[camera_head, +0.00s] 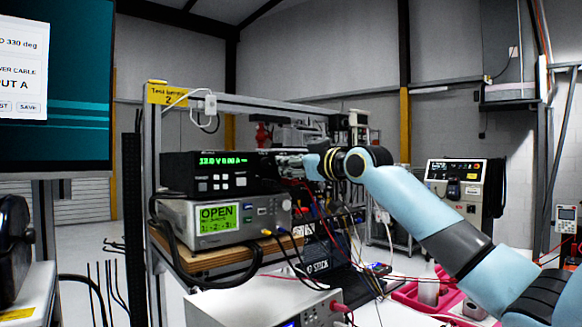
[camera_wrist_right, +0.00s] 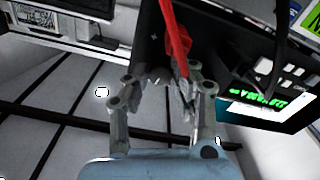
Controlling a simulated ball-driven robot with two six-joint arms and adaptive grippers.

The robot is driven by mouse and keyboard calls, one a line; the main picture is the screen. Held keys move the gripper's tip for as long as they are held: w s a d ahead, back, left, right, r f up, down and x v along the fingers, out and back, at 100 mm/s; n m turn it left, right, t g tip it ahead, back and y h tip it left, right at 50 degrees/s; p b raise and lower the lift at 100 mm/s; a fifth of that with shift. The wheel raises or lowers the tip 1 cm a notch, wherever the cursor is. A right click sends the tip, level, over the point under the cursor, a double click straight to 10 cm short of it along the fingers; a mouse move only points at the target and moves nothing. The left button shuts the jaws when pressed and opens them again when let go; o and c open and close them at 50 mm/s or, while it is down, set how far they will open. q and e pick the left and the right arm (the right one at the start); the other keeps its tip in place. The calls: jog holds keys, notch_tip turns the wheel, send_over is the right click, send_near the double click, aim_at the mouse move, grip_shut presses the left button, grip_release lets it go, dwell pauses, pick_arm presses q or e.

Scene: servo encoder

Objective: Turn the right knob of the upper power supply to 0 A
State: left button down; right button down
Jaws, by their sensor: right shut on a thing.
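The upper power supply (camera_head: 212,184) is a black box with a lit green display and several small light buttons. The display shows volts and amps, but the digits are too small to read surely. It also shows at the right of the wrist view (camera_wrist_right: 272,97), tilted. My right gripper (camera_head: 280,163) is at the right end of its front, with its fingers shut at the knob area. The right knob itself is hidden by the fingers. In the wrist view the gripper's fingers (camera_wrist_right: 165,85) come together against the dark front. My left gripper is not in view.
A grey instrument (camera_head: 222,219) with a green "OPEN" screen sits under the power supply on a wooden shelf (camera_head: 205,259). Red and black cables hang in front, and a red lead (camera_wrist_right: 176,38) crosses near the fingers. A monitor (camera_head: 55,85) stands at left.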

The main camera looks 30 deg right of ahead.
jog(key=shift+f+n, duration=0.1)
jog(key=shift+n, duration=0.4)
jog(key=c, duration=1.1)
grip_release()
jog(key=s, duration=0.7)
jog(key=shift+s+d, duration=0.2)
jog(key=shift+d, duration=0.05)
